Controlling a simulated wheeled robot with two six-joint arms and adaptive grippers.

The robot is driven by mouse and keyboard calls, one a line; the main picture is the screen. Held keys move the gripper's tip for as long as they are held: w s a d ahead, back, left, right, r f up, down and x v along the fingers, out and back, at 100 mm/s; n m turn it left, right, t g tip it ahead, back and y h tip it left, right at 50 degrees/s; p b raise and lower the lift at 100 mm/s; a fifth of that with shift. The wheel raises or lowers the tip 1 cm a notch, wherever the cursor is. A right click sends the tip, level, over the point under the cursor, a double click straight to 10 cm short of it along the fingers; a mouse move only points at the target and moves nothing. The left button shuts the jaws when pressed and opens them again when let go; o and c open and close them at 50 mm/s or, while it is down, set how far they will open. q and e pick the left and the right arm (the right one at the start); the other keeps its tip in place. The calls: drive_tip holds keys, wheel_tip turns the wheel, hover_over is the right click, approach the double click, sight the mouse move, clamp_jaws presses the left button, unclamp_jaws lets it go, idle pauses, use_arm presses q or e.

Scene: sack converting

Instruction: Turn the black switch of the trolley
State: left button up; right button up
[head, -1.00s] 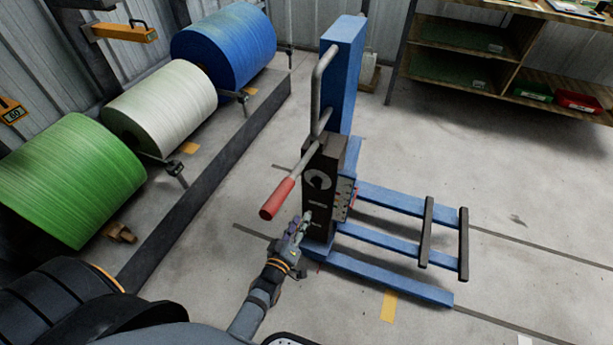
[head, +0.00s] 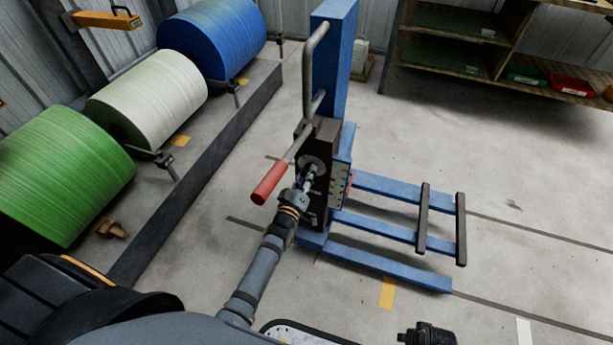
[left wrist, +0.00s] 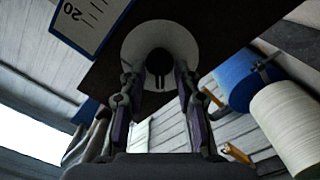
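The trolley (head: 335,60) stands upright, with a blue mast, a dark box on its near side and blue forks on the floor. The black switch (left wrist: 159,65) is a knob with a slot, on a pale round plate (left wrist: 185,45) on the box. My left gripper (head: 313,174) is at that plate in the head view and hides most of the switch. In the left wrist view the gripper (left wrist: 158,80) is open, with a finger on either side of the knob and a visible gap to each.
A red-handled lever (head: 272,184) sticks out from the trolley just left of my left gripper. Green (head: 60,175), white (head: 150,95) and blue (head: 215,40) rolls stand on the left. Shelves (head: 470,50) are at the back right. The floor right of the forks is clear.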

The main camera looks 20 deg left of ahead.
use_arm(q)
clamp_jaws()
